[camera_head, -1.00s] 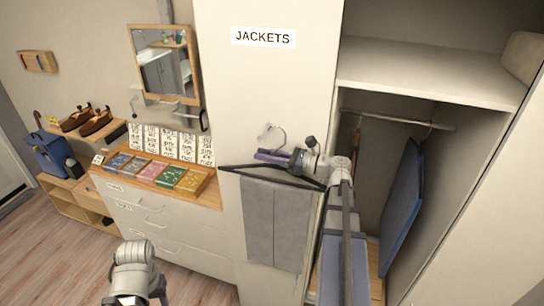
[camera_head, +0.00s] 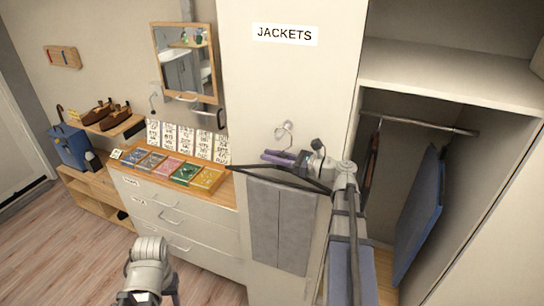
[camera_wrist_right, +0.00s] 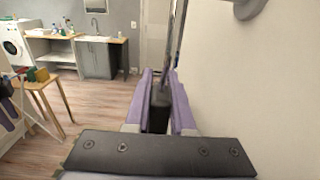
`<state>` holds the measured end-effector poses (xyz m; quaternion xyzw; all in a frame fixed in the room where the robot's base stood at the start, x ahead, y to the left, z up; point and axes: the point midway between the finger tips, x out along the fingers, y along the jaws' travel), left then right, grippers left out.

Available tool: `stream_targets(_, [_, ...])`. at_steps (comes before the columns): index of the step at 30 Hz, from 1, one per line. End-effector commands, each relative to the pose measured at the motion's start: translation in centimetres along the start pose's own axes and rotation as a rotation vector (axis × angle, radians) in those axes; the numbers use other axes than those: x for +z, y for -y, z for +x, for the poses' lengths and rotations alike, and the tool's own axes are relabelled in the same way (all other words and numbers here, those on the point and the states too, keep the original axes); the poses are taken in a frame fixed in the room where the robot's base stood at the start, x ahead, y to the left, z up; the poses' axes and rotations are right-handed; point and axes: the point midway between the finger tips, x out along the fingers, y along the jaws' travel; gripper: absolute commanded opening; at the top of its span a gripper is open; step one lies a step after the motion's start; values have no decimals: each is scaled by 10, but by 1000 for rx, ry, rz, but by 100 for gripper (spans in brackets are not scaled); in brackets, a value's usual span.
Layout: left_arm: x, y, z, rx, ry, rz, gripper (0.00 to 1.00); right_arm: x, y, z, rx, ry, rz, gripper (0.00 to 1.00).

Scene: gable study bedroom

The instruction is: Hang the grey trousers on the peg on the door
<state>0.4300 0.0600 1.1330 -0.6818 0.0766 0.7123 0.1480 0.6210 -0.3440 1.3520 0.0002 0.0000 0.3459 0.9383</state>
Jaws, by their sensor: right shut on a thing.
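The grey trousers (camera_head: 280,225) hang folded over a dark hanger (camera_head: 240,168) in front of the pale door marked JACKETS. My right gripper (camera_head: 280,157) is shut on the hanger's neck. In the right wrist view the purple fingers grip this dark neck (camera_wrist_right: 159,108), and a metal rod rises from it. A rounded grey peg (camera_wrist_right: 248,8) stands out from the door at the top of that view, right of the rod and apart from it there. In the head view a curved metal hook (camera_head: 284,132) shows above the gripper; contact with the peg cannot be told. My left arm is low; its fingers are unclear.
The open wardrobe (camera_head: 440,75) is at right, with a rail (camera_head: 420,122) and a blue garment (camera_head: 420,215). At left are a drawer chest (camera_head: 175,220) with coloured packets, a mirror (camera_head: 185,65) and a blue bag (camera_head: 70,147). The floor at lower left is clear.

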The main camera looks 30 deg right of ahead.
Motion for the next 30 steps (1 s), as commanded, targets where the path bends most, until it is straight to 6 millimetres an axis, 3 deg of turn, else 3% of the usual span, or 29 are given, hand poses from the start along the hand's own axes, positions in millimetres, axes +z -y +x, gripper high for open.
stream_targets(7, [0,0,0,0,0,0,50,1,0,0,0,2,0,0])
stream_targets(8, [0,0,0,0,0,0,50,1,0,0,0,2,0,26])
stream_targets(16, [0,0,0,0,0,0,50,0,0,0,0,1,0,56])
stream_targets(25, [0,0,0,0,0,0,50,0,0,-3,-1,-1,0,57])
stream_targets(30, [0,0,0,0,0,0,50,0,0,-25,-3,-1,0,57])
